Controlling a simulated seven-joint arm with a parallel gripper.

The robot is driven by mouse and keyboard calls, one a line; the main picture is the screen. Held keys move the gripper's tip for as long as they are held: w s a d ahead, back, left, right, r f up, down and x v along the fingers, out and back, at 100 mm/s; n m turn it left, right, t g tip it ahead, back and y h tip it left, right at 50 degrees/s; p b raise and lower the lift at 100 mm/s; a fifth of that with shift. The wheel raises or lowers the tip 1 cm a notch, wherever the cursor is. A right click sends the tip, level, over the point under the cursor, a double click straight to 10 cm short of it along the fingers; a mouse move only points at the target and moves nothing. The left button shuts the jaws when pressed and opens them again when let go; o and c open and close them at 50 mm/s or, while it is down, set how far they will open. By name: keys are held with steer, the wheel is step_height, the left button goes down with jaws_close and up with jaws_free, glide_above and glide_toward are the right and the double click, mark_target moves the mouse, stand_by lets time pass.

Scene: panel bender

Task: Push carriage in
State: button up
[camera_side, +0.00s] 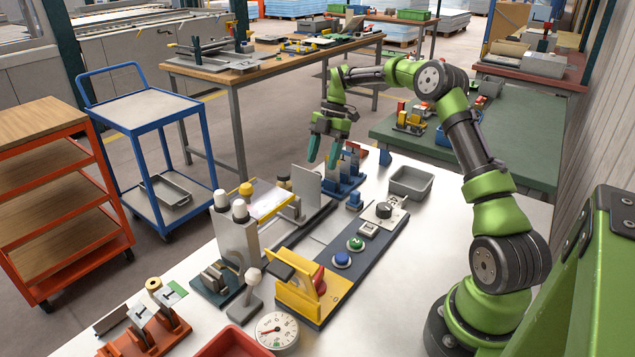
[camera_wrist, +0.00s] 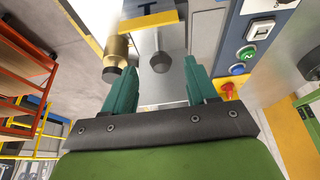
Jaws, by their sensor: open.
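The carriage is probably the grey upright plate (camera_side: 307,186) on the dark rail base at the middle of the bench; I cannot be sure which part bears that name. My gripper (camera_side: 323,157) is above and behind that plate, fingers pointing down, open and empty. In the wrist view, the two teal fingers (camera_wrist: 161,93) are apart, with a shiny metal surface between them. A dark round knob on a stem (camera_wrist: 160,62) shows just beyond the fingertips, in line with the gap. No contact is visible.
A control panel with a blue button (camera_side: 341,259) and green button (camera_side: 355,243) lies to the right. Blue blocks (camera_side: 345,180) are near the gripper. A grey tray (camera_side: 410,183) sits at the bench's right.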

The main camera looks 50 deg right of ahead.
mark_target(316, 184)
steer(key=x, duration=0.7)
steer(key=shift+a+f, duration=0.2)
steer(key=shift+f, duration=0.15)
steer(key=shift+c, duration=0.4)
jaws_close()
